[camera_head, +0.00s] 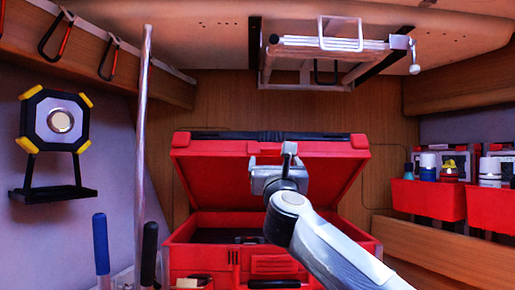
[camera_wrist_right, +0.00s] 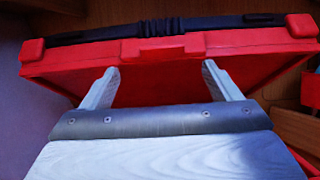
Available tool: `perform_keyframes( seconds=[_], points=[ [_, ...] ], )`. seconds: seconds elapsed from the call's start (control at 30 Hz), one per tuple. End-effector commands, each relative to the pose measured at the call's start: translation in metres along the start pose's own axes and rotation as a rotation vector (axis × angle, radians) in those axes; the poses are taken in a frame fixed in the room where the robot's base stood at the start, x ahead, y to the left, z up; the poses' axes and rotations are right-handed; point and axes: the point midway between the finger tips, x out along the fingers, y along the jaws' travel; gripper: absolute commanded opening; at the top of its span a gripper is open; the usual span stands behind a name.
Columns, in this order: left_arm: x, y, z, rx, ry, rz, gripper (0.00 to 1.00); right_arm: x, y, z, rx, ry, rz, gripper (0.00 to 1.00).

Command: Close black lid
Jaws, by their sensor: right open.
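A red toolbox (camera_head: 190,250) stands open in the middle of the head view. Its lid (camera_head: 215,165) is raised and tilted back; it is red with a black strip (camera_head: 225,136) along its upper edge. The lid also fills the upper part of the right wrist view (camera_wrist_right: 70,68), with the black strip (camera_wrist_right: 100,34) along its top. My right gripper (camera_head: 289,150) is in front of the lid. In the right wrist view its two fingers (camera_wrist_right: 159,72) are spread with nothing between them, their tips near the lid's edge; contact cannot be told. My left gripper is not in view.
A metal pole (camera_head: 143,140) stands left of the toolbox. Blue (camera_head: 101,245) and black (camera_head: 149,250) handles rise at the lower left. Red bins (camera_head: 428,199) with bottles hang at the right. A metal rack (camera_head: 335,45) hangs above the toolbox. A work lamp (camera_head: 59,121) is on the left wall.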

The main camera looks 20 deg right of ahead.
Motion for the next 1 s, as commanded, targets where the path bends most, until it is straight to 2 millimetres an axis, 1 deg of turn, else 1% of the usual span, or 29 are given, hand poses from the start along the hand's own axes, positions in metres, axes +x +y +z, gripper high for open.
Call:
perform_keyframes(
  seconds=[0.2,0.4,0.57,0.83,1.0],
  points=[
    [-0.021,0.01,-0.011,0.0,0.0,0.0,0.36,0.035,0.0,0.003,-0.003,0.003,-0.003,0.84],
    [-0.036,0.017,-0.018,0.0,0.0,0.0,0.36,0.063,0.0,0.003,-0.006,0.001,-0.001,0.84],
    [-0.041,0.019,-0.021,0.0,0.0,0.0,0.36,0.073,-0.001,0.001,-0.006,0.0,-0.001,0.84],
    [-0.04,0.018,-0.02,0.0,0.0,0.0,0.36,0.073,-0.001,-0.001,-0.007,-0.001,0.0,0.84],
    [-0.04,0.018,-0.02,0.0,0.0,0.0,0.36,0.073,0.0,-0.001,-0.007,-0.001,0.001,0.61]
  ],
)
